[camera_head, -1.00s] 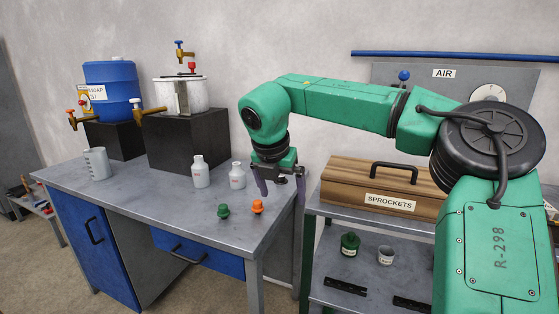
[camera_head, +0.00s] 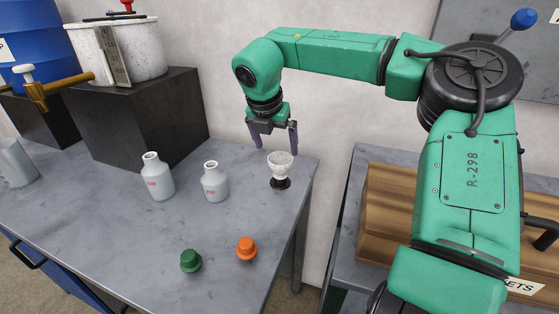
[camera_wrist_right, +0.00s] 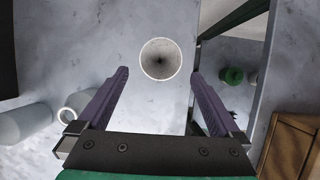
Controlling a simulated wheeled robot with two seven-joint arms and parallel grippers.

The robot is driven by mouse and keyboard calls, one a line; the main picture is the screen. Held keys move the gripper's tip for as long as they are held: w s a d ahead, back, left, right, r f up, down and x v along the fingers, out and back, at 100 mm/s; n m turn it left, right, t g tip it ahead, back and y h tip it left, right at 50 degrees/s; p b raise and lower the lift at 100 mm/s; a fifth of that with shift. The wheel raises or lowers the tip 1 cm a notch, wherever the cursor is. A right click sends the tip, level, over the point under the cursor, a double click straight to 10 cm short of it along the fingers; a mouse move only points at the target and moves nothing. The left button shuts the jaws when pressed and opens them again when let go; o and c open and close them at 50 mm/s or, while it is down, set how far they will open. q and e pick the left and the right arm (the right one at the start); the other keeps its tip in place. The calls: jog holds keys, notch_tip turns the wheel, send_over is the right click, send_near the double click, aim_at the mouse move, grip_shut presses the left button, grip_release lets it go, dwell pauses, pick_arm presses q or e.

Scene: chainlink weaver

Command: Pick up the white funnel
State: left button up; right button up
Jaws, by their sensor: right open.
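The white funnel (camera_head: 281,164) stands upright on a small black base (camera_head: 280,184) near the back right corner of the grey workbench. My right gripper (camera_head: 274,142) is open and empty, with its fingers pointing down just above and slightly behind or left of the funnel. In the right wrist view the funnel's round mouth (camera_wrist_right: 160,59) shows ahead of and between the two purple fingers (camera_wrist_right: 157,82), apart from both. The black base is hidden below the funnel there. My left gripper is in no view.
Two white bottles (camera_head: 157,176) (camera_head: 215,182) stand left of the funnel. A green cap (camera_head: 191,260) and an orange cap (camera_head: 246,248) lie nearer the front. A black block (camera_head: 140,125) bears a white pot. A wooden box (camera_head: 385,215) sits on the shelf to the right, across a gap.

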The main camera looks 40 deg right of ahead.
aim_at(281, 162)
jog(key=x, duration=0.4)
jog(key=shift+p, duration=0.3)
jog(key=p+x, duration=0.1)
jog(key=x, duration=0.4)
jog(key=shift+d+f+p, duration=0.2)
jog(key=shift+f+p, duration=0.05)
jog(key=shift+p, duration=0.05)
jog(key=shift+w+d+f, duration=0.15)
jog(key=shift+d+f, duration=0.1)
jog(key=shift+f, duration=0.2)
jog(key=c, duration=1.1)
pick_arm(q)
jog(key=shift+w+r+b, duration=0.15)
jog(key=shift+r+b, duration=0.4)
jog(key=shift+b, duration=0.15)
pick_arm(e)
notch_tip(281, 162, up, 10)
jog(key=shift+r, duration=0.1)
jog(key=shift+c, duration=0.2)
